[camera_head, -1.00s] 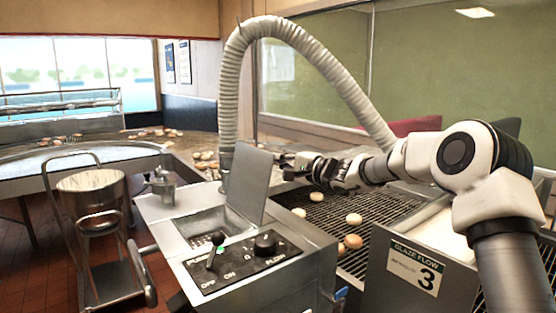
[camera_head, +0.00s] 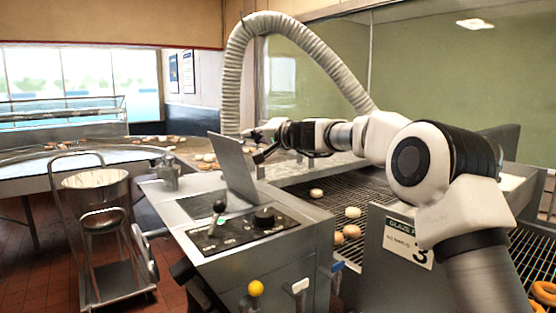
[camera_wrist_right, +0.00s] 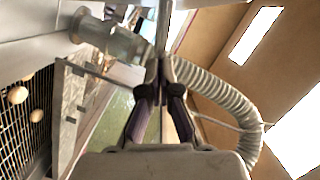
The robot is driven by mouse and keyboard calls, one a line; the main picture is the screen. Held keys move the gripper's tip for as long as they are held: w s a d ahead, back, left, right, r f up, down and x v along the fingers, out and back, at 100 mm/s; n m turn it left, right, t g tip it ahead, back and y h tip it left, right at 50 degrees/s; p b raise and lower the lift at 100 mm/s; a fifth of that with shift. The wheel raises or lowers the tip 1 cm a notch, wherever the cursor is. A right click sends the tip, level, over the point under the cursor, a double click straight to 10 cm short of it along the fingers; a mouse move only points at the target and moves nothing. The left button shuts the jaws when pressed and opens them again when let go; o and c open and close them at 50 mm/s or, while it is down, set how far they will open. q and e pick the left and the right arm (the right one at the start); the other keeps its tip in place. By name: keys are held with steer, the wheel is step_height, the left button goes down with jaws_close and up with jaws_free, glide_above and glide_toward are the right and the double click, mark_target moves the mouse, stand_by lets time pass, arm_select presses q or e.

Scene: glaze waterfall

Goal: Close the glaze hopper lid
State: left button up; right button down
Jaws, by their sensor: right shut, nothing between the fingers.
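The glaze hopper lid (camera_head: 233,166) is a flat grey metal plate. It stands up from the right side of the hopper and leans left, its top edge towards the dark opening (camera_head: 203,206), which is uncovered. My right gripper (camera_head: 250,140) is just to the right of the lid's upper part, behind it; I cannot tell whether it touches. In the right wrist view, its dark fingers (camera_wrist_right: 162,72) are together and empty, near a thin upright edge that may be the lid. My left gripper is not in view.
A control panel (camera_head: 242,231) with a lever and dial is in front of the hopper. A ribbed white hose (camera_head: 232,85) arches behind. A wire conveyor (camera_head: 330,196) carrying doughnuts runs at right. A metal pot on a cart (camera_head: 97,192) stands left.

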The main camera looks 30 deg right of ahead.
mark_target(221, 146)
steer(key=a+n+b, duration=0.1)
steer(key=a+b, duration=0.1)
steer(key=a, duration=0.1)
steer(key=a+f+n+h+b, duration=0.1)
steer(key=a+n+b, duration=0.1)
steer(key=s+a+n+b, duration=0.1)
steer(key=a+n+b, duration=0.1)
steer(key=a, duration=0.1)
steer(key=shift+a+f+g+h, duration=0.3)
steer(key=shift+f+h, duration=0.1)
steer(key=shift+s+a+f+n+b, duration=0.1)
steer(key=shift+a+f+n+b, duration=0.2)
steer(key=shift+a, duration=0.25)
steer(key=shift+s+a+f+n+b, duration=0.15)
steer(key=shift+a+n+b, duration=0.15)
steer(key=shift+a+n, duration=0.15)
steer(key=shift+r, duration=0.1)
